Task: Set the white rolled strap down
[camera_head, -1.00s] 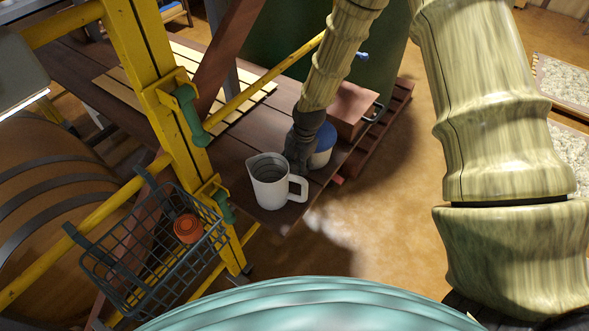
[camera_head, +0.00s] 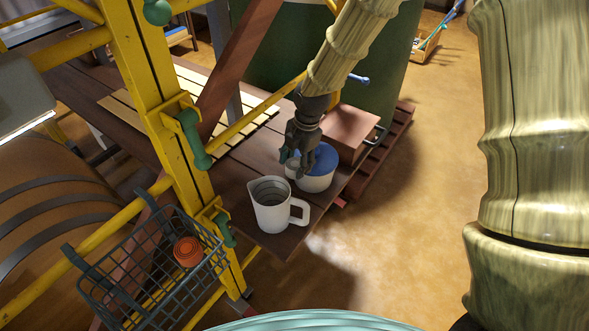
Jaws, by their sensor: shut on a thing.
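My gripper (camera_head: 298,168) points down over the dark wooden table, close by a white tub with a blue lid (camera_head: 316,179). Its dark fingers are shut on a small whitish thing (camera_head: 291,170), mostly hidden by the fingers, which I take to be the white rolled strap. I cannot tell whether it touches the table or the tub. A white jug (camera_head: 270,208) with a handle stands upright in front of the gripper, apart from it.
A reddish box (camera_head: 350,133) stands behind the tub. A yellow frame (camera_head: 150,100) rises at the left, with a wire basket (camera_head: 130,285) holding an orange roll (camera_head: 187,252). The table (camera_head: 237,195) has bare room left of the jug.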

